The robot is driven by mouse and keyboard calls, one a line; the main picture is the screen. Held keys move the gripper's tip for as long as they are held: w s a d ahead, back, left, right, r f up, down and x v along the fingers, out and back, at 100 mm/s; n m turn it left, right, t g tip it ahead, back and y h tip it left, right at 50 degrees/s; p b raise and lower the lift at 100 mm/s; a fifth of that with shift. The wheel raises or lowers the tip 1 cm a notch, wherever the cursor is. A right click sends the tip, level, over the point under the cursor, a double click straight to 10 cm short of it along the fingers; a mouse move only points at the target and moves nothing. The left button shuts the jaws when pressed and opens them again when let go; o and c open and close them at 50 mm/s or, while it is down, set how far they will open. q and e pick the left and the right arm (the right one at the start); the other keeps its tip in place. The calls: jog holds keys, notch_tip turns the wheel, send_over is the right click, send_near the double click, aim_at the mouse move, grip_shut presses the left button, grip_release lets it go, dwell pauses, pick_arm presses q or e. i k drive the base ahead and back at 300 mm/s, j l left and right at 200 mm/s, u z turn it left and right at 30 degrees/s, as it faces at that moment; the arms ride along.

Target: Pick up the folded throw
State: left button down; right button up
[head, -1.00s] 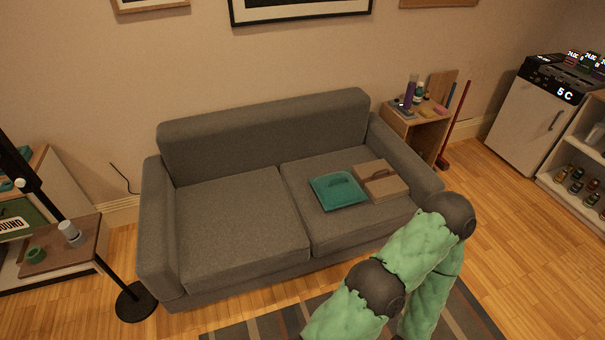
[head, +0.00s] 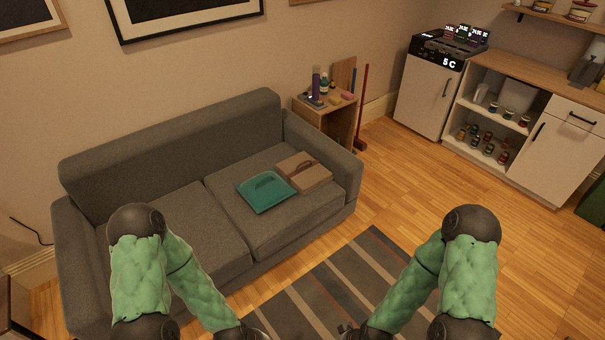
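Two flat items lie side by side on the right seat cushion of the grey sofa (head: 165,158). One is a teal, roughly square piece (head: 265,192) with a darker curved shape on top. The other is a brown, box-like piece (head: 304,172) with a darker strip across it, touching or nearly touching the teal one. I cannot tell for certain which is the folded throw. Both my green-sleeved arms reach down to the bottom edge of the head view, well in front of the sofa. Neither arm touches the items.
A striped rug (head: 335,290) lies on the wood floor in front of the sofa. A small side table (head: 327,116) with bottles stands beyond the sofa's right arm. A white fridge (head: 426,96) and a shelf cabinet (head: 492,118) stand at right. The floor between is clear.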

aim_at(306, 175)
jog(key=i+u, duration=0.1)
jog(key=u, duration=0.35)
jog(key=i+l+u, duration=0.1)
jog(key=u, duration=0.3)
jog(key=i+l+u, duration=0.15)
jog(key=l, duration=0.2)
jog(key=i+l+u, duration=0.3)
jog(key=i+l, duration=0.15)
jog(key=l, duration=0.25)
jog(key=i+l+u, duration=0.15)
jog(key=l, duration=0.25)
jog(key=i+l+u, duration=0.15)
jog(key=l, duration=0.25)
jog(key=i+l+u, duration=0.1)
jog(key=l, duration=0.35)
jog(key=i+l, duration=0.15)
jog(key=l, duration=0.3)
jog(key=i+l, duration=0.1)
jog(key=l, duration=0.3)
